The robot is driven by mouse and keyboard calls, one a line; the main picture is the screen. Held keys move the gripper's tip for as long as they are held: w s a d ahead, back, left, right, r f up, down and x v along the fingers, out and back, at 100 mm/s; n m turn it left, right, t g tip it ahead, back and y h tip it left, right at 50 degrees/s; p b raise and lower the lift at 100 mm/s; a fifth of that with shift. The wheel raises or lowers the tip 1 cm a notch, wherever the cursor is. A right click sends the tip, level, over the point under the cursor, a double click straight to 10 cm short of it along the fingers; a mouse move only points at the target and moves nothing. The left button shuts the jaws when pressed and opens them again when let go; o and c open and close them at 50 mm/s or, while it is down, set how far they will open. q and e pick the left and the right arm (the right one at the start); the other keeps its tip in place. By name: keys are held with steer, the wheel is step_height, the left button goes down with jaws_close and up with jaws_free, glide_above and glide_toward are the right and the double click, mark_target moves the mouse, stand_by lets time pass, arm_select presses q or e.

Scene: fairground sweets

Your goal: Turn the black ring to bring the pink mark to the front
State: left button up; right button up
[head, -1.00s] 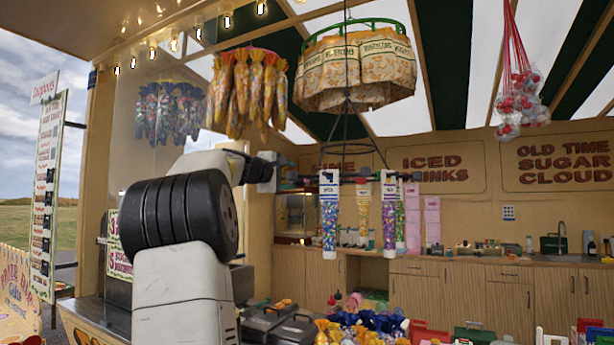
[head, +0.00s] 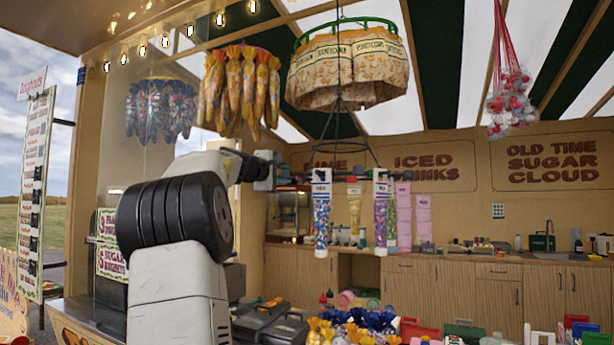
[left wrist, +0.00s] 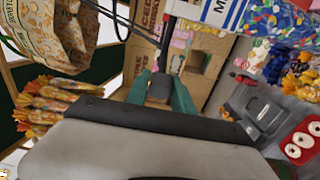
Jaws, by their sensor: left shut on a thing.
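The black ring (head: 340,179) hangs level on thin dark struts under the round popcorn-bag hanger. Tubes of coloured sweets hang from it, among them a left tube (head: 321,222) and a right tube (head: 381,220). My left gripper (head: 275,172) is at the ring's left side, shut on it; the exact contact is small in the head view. In the left wrist view the green fingers of my left gripper (left wrist: 160,90) close around a dark piece. A reddish strip shows near them, but I cannot tell whether it is the pink mark. My right gripper is out of view.
Orange sweet bags (head: 240,88) hang left of the ring, and the popcorn bags (head: 345,68) hang above it. Sweets and dark boxes (head: 285,330) stand below. A wooden counter (head: 455,290) runs along the back. The air right of the ring is clear.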

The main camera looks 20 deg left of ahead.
mark_target(356, 171)
arm_select(q)
steer(key=shift+s+d, duration=0.6)
steer(key=shift+d, duration=1.25)
steer(key=shift+s+d, duration=0.65)
steer(key=shift+d, duration=1.2)
steer(key=shift+s+d, duration=0.6)
steer(key=shift+d, duration=1.25)
steer(key=shift+w+d+f, duration=0.1)
steer(key=shift+w+d, duration=0.25)
steer(key=shift+d, duration=1.6)
steer(key=shift+w+d+r, duration=0.1)
steer(key=shift+w+d, duration=0.3)
steer(key=shift+d, duration=1.55)
steer(key=shift+w+d+f, duration=0.1)
steer(key=shift+w+d, duration=0.25)
steer(key=shift+d, duration=1.6)
steer(key=o, duration=0.9)
